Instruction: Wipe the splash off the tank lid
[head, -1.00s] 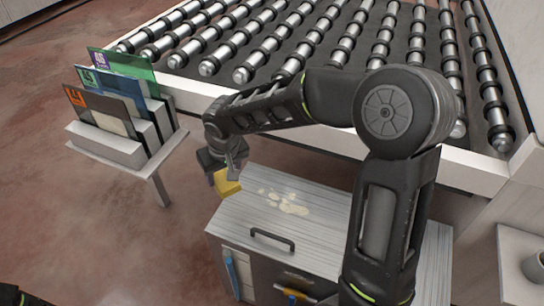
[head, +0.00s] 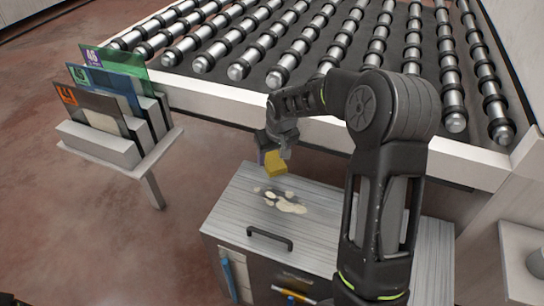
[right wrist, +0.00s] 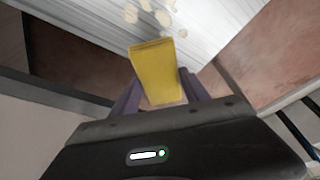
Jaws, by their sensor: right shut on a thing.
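The tank lid (head: 233,212) is a pale grey, streaked top with a dark handle (head: 270,238) near its front. A cream-coloured splash (head: 290,206) lies on it in a larger patch and several small spots; some spots also show in the right wrist view (right wrist: 131,14). My right gripper (head: 272,155) is shut on a yellow sponge (head: 275,165) near the lid's back edge, just behind the splash. In the right wrist view the sponge (right wrist: 157,72) sits between both fingers. It appears above the lid; contact cannot be told. My left gripper is not in view.
A roller conveyor (head: 240,110) with a white frame runs behind the tank. A rack (head: 100,150) with coloured, numbered panels stands at the left. A blue-handled tool (head: 227,278) hangs on the cabinet front. Reddish floor lies between rack and tank.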

